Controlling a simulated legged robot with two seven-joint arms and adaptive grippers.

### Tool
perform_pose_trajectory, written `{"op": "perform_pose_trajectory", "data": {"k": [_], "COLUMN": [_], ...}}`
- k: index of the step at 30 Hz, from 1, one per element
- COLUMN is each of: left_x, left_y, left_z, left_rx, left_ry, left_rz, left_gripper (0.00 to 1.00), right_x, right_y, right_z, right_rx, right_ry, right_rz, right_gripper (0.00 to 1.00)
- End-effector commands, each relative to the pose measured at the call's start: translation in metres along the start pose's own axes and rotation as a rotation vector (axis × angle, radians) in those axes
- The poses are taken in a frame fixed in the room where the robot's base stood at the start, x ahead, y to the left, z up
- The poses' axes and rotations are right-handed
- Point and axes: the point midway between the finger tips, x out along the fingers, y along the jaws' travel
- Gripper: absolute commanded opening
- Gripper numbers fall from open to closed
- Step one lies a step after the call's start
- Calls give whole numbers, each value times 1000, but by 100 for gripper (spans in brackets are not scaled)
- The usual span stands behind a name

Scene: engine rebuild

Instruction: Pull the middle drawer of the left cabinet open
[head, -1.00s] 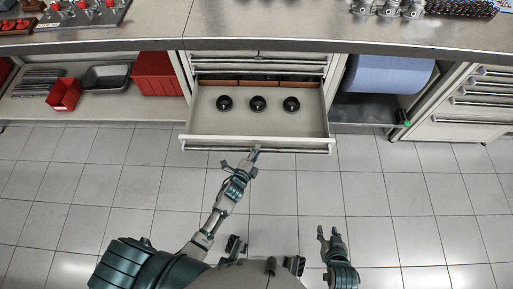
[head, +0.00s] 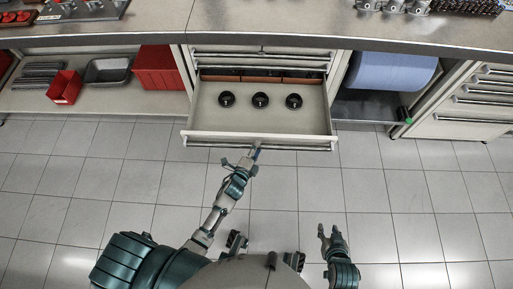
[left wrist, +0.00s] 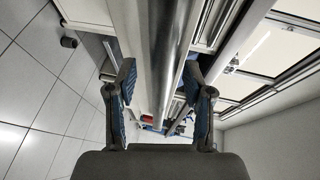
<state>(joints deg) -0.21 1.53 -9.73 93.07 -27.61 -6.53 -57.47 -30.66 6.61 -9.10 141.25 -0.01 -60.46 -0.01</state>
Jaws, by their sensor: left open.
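The left cabinet (head: 262,53) stands under the bench with one drawer (head: 240,122) pulled well out. Three black ring-shaped parts (head: 260,100) sit in a row in it. The drawer's long handle bar (head: 300,146) runs along its front edge. My left gripper (head: 254,155) is at the middle of this front edge. In the left wrist view its two fingers (left wrist: 160,95) are apart, one on each side of the metal handle bar (left wrist: 165,50); I cannot tell whether they touch it. My right gripper (head: 330,233) hangs over the floor at lower right, away from the cabinet; its fingers look apart.
Red bins (head: 157,72) and a grey tray (head: 108,70) are on the low shelf at left. A blue roll (head: 392,72) is right of the cabinet, and another drawer cabinet (head: 478,105) stands further right. The tiled floor in front is clear.

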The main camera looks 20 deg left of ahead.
Motion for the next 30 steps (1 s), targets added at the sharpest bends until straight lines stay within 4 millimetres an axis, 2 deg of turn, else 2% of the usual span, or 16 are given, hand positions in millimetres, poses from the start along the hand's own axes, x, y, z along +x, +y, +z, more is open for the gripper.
{"op": "perform_pose_trajectory", "data": {"k": [9, 15, 21, 30], "left_x": [-66, -100, -113, -113], "left_y": [3, 4, 3, 3], "left_z": [2, 4, 4, 4], "left_rx": [0, -2, -1, -1], "left_ry": [-1, -2, -2, -2], "left_rz": [6, 6, 5, 5], "left_gripper": [52, 52, 52, 52], "right_x": [0, 0, 0, 1], "right_y": [0, 1, 1, 1], "right_z": [-1, -1, -1, -1], "right_rx": [-1, -1, -1, -1], "right_ry": [1, 1, 1, 2], "right_rz": [1, 1, 1, 2], "right_gripper": [40, 40, 40, 40]}}
